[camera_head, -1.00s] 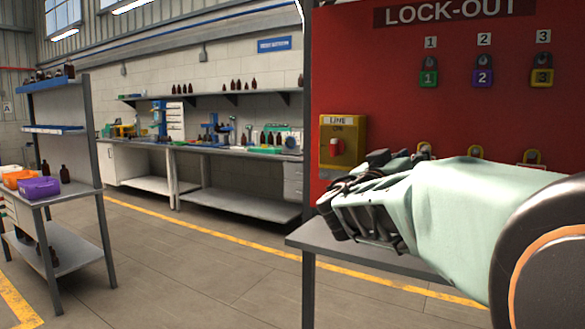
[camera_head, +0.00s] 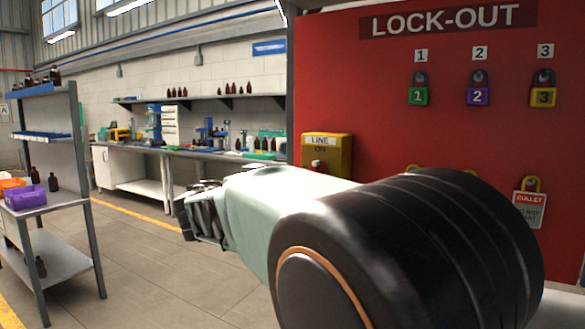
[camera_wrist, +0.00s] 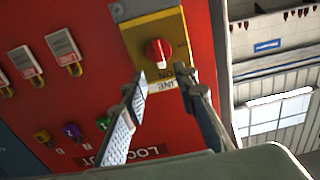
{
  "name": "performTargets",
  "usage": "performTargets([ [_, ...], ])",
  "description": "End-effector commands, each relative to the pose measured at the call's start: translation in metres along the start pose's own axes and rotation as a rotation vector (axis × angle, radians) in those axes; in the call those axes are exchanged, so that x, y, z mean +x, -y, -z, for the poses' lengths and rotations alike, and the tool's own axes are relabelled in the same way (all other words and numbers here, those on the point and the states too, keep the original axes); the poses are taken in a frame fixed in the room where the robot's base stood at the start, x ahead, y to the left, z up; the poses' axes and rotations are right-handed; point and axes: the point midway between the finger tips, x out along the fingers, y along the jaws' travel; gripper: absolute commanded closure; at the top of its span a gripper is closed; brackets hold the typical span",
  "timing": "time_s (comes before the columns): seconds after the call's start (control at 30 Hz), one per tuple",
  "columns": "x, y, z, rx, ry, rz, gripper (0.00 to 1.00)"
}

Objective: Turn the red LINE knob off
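The red LINE knob (camera_wrist: 158,52) sits on a yellow box (camera_wrist: 135,38) on the red lock-out board. In the wrist view its white mark faces the ON label. In the head view only the top of the knob (camera_head: 316,166) shows beside the yellow box's (camera_head: 343,155) lower left; my arm hides the part below. My gripper (camera_wrist: 160,74) is open and empty. In the wrist view its two fingers point toward the box, one on each side of the LINE label, apart from the knob. In the head view my gripper (camera_head: 190,213) appears left of the box.
Padlocks, green (camera_head: 418,95), purple (camera_head: 479,94) and yellow (camera_head: 543,95), hang on the red board (camera_head: 380,70). A red-and-white tag (camera_head: 529,210) hangs lower right. A shelf rack (camera_head: 75,150) stands at far left. The floor between is open.

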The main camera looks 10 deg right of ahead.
Motion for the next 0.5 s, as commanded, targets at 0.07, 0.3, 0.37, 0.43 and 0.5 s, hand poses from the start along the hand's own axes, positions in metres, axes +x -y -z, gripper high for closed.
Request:
performTargets([
  [0.07, 0.016, -0.002, 0.001, -0.002, -0.001, -0.005, 0.73],
  [0.3, 0.062, -0.002, 0.002, -0.001, -0.001, -0.004, 0.73],
  [0.37, 0.071, -0.002, 0.002, -0.001, -0.002, -0.004, 0.73],
  [0.43, 0.079, -0.002, 0.001, -0.001, -0.001, -0.003, 0.73],
  [0.5, 0.085, -0.001, 0.001, -0.001, -0.001, -0.003, 0.73],
])
